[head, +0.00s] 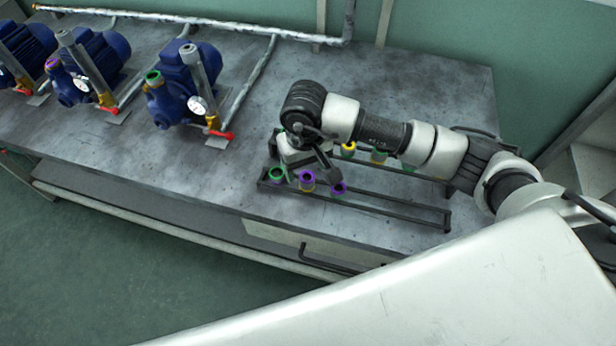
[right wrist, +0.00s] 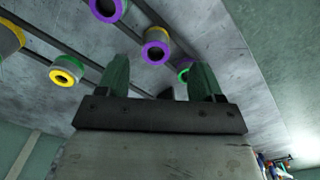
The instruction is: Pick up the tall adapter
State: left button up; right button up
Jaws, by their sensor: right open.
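Several ring-topped adapters stand in a dark rack (head: 400,215) on the bench. In its front row are a green-topped adapter (head: 277,174), a purple-topped one with a yellow band (head: 307,180) and another purple-topped one (head: 339,188). I cannot tell for certain which is the tall adapter. My right gripper (head: 322,166) is over the rack, close to the front row, and partly hides it. In the right wrist view its fingers (right wrist: 160,80) are apart and empty. My left gripper is not in view.
Yellow-topped (head: 348,148) and green-topped adapters stand in the back row, under my right arm. Blue pumps (head: 170,100) with gauges and red-handled valves stand at the left. A pipe (head: 230,25) runs along the back. The bench (head: 440,90) is clear at the back right.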

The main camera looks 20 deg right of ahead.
aim_at(307, 177)
jog(key=f, duration=0.3)
jog(key=f+p, duration=0.1)
jog(key=f, duration=0.1)
jog(key=shift+w+d, duration=0.15)
jog(key=shift+d, duration=0.1)
jog(key=shift+f, duration=0.4)
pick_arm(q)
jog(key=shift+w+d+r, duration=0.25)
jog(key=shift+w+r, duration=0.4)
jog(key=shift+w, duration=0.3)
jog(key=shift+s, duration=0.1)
pick_arm(e)
jog(key=shift+c, duration=0.3)
jog(key=shift+c, duration=1.1)
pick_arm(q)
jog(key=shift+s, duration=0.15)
pick_arm(e)
jog(key=c, duration=0.8)
